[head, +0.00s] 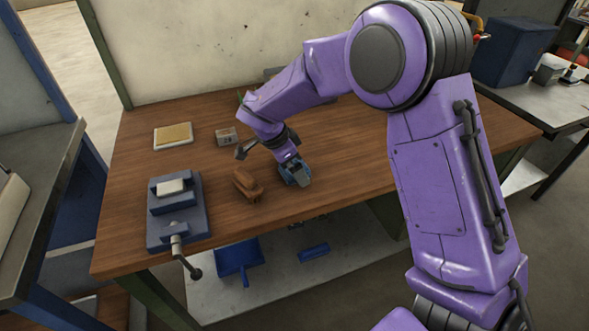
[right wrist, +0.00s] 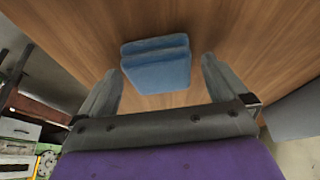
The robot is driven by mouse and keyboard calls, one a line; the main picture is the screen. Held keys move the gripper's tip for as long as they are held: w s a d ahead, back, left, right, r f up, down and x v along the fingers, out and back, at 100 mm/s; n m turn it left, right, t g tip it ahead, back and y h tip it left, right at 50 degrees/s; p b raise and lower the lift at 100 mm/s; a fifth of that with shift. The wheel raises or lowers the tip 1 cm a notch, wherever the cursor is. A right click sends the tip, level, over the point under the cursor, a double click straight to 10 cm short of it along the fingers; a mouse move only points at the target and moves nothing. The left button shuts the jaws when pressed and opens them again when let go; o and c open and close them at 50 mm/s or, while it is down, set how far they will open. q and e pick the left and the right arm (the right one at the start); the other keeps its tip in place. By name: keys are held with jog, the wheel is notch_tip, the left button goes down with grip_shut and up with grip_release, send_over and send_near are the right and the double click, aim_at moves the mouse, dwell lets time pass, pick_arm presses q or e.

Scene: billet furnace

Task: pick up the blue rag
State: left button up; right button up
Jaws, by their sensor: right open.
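The blue rag (right wrist: 156,68) is a folded, block-like cloth on the wooden table. In the right wrist view it shows between the two fingers of my right gripper (right wrist: 160,70), with a gap on each side. The fingers are open and hold nothing. I cannot tell how far down they reach beside the rag. In the head view the rag (head: 299,178) lies near the table's front edge, partly hidden by my right gripper (head: 292,168). My left gripper is not in view.
On the wooden table (head: 330,140), a brown object (head: 246,186) lies left of the rag. A blue vise (head: 177,228) stands at the left end. A small box (head: 227,137) and a yellow-topped pad (head: 173,135) lie farther back. A wall (head: 220,40) stands behind.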

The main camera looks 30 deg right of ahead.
jog(key=shift+a, duration=0.1)
jog(key=c, duration=1)
jog(key=shift+r, duration=0.1)
jog(key=shift+w+r, duration=0.1)
jog(key=shift+r, duration=0.2)
notch_tip(320, 180, up, 3)
jog(key=shift+f, duration=0.15)
jog(key=s+r, duration=0.1)
jog(key=s+a+r, duration=0.1)
jog(key=r, duration=0.1)
jog(key=s+a+r, duration=0.1)
jog(key=shift+a+r, duration=0.15)
jog(key=shift+a, duration=0.1)
jog(key=s+a+r, duration=0.1)
jog(key=s+a, duration=0.1)
jog(key=s+a+r+b, duration=0.1)
jog(key=s+a+r, duration=0.1)
jog(key=s, duration=0.1)
jog(key=s+a+r, duration=0.2)
jog(key=shift+s+a+r, duration=0.15)
jog(key=shift+s+a, duration=0.2)
